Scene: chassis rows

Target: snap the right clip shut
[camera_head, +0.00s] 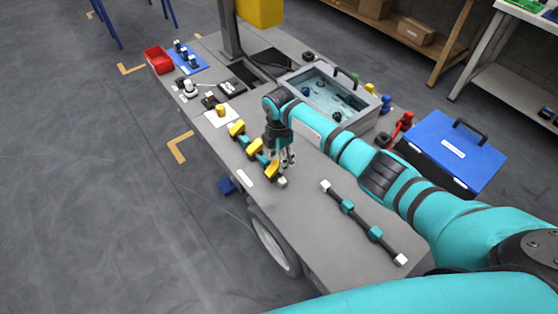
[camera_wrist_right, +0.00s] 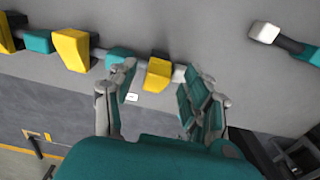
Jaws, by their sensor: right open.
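A dark bar with yellow clips and teal blocks lies along the table's left edge. The right clip (camera_head: 272,169) is the yellow one nearest the bar's pale end; it looks tilted in the head view. The middle clip (camera_head: 254,147) and the left clip (camera_head: 237,128) sit farther along. My right gripper (camera_head: 287,160) points down at the right clip. In the right wrist view my right gripper (camera_wrist_right: 165,85) is open, with the yellow right clip (camera_wrist_right: 157,75) between its fingers in the picture. Contact cannot be told. My left gripper is not in view.
A second bar (camera_head: 361,219) with teal blocks and white ends lies to the right. A grey bin (camera_head: 312,123) of water-like contents stands behind my right arm. A blue toolbox (camera_head: 450,150) is at the right. The table (camera_head: 310,215) is bare between the bars.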

